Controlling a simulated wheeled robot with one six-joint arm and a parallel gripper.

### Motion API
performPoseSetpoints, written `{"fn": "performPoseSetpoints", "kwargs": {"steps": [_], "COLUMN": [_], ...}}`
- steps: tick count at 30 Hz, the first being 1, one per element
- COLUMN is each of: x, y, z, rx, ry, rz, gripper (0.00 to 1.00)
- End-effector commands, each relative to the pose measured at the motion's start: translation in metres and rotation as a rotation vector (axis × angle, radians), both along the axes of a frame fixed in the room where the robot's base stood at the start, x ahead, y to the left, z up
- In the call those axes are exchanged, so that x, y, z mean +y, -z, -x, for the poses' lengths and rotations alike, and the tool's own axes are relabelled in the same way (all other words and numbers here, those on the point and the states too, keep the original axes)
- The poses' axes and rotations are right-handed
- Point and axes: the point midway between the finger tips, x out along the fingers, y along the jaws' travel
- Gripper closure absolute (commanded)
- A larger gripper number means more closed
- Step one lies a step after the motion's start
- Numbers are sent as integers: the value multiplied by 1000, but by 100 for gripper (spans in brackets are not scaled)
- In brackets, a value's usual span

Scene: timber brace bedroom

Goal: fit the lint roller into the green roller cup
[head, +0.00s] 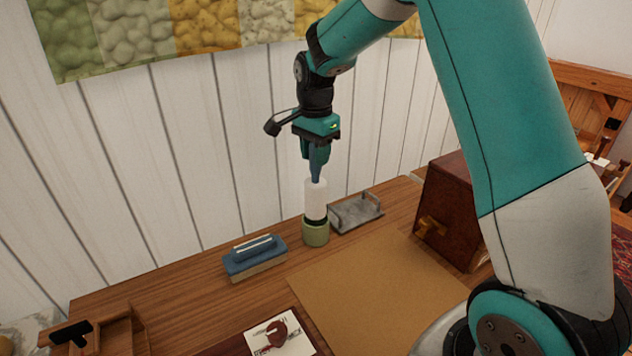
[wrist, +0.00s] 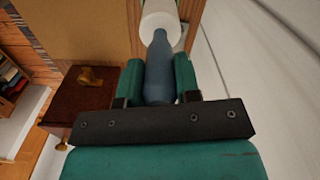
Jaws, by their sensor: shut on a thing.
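The lint roller has a blue handle (wrist: 159,70) and a white roll (head: 316,197). It hangs upright, handle up, from my gripper (head: 317,150), which is shut on the handle. The green roller cup (head: 316,233) stands on the desk directly below. The roll's lower end, with a dark band, is at the cup's mouth; I cannot tell how deep it sits inside. In the wrist view the handle lies between my gripper's two green fingers (wrist: 160,82), and the white roll shows beyond it. The cup is hidden there.
A grey tray (head: 356,212) stands close to the right of the cup. A blue-topped block (head: 255,258) lies to its left. A brown mat (head: 375,285) covers the desk in front. A dark wooden box (head: 450,210) stands at the right, and the white plank wall is close behind.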

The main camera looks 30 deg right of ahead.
Motion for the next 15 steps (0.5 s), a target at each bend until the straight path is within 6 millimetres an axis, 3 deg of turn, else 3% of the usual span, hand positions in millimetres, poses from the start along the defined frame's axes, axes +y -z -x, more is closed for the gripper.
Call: {"fn": "performPoseSetpoints", "kwargs": {"steps": [3,8,15], "x": [-1,-3,-3], "y": [21,35,69], "z": [1,0,1], "rx": [2,0,1], "ry": [1,2,2], "rz": [0,0,0], "gripper": [100,100,100]}}
